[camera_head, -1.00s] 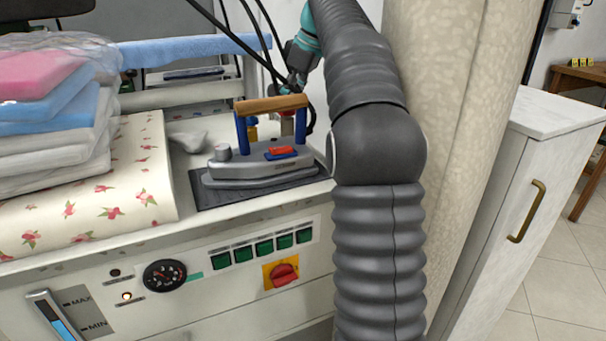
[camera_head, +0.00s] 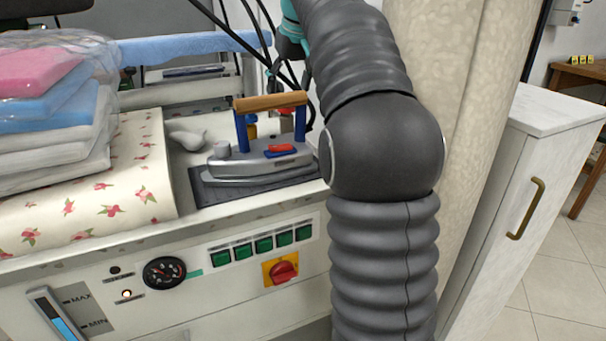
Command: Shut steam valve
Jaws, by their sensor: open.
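A small valve with a red handle (camera_head: 287,112) shows behind the steam iron (camera_head: 262,160), partly hidden by its wooden grip. A second fitting with a blue and yellow part (camera_head: 251,128) stands to its left, also behind the iron. I cannot tell from this view how far the valve is turned. My gripper (camera_head: 276,76) is small and partly hidden behind cables and my own arm, above and behind the iron's grip. It is open, and I see nothing held in it. Its fingertips are not clear, and I see no contact with the valve.
The iron rests on a dark pad (camera_head: 205,195). Folded bagged laundry (camera_head: 50,100) lies on the flowered ironing cover (camera_head: 120,190) at left. Black cables (camera_head: 228,40) hang over the iron. A red rotary switch (camera_head: 283,271) sits on the front panel. A white cabinet (camera_head: 500,180) stands right.

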